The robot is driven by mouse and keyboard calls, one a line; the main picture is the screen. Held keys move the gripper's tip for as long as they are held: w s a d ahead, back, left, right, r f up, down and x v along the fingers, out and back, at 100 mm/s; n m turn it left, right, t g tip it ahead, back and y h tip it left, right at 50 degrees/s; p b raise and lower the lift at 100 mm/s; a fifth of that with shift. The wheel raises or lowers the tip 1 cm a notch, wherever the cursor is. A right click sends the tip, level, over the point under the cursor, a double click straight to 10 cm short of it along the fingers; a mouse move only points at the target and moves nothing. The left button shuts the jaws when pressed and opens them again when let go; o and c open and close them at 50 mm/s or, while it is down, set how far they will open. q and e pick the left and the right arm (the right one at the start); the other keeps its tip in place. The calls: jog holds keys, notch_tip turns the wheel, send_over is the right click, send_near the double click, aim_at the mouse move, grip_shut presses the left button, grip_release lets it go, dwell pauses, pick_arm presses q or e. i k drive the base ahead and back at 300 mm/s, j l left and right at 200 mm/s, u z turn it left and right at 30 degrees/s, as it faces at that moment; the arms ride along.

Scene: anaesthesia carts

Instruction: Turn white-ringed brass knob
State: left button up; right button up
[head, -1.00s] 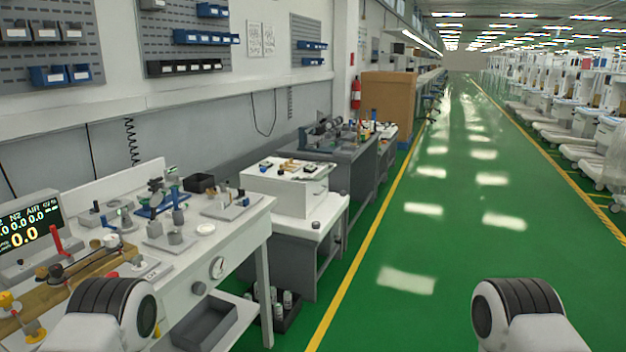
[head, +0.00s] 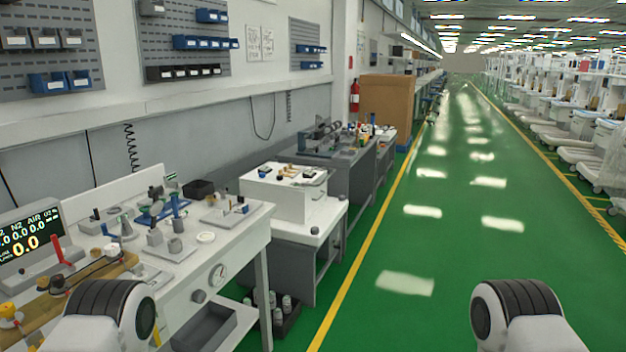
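I cannot pick out a white-ringed brass knob for certain in the head view. A wooden board (head: 88,290) at the lower left of the near workbench (head: 240,232) carries a red lever (head: 57,251), a small white round part (head: 113,250) and a yellow-and-brass fitting (head: 9,313). These are too small to tell a brass knob with a white ring. Neither gripper is in view; only rounded links of my two arms show at the bottom, the left one covering part of the board.
A display (head: 30,238) stands at the bench's left end. A grey bin (head: 205,329) is on the shelf below. A white-topped bench (head: 300,215) and a grey bench (head: 350,165) follow behind. The green floor (head: 390,310) to the right is clear; carts (head: 570,140) line its right side.

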aim_at(95, 252)
jog(key=u, duration=1.25)
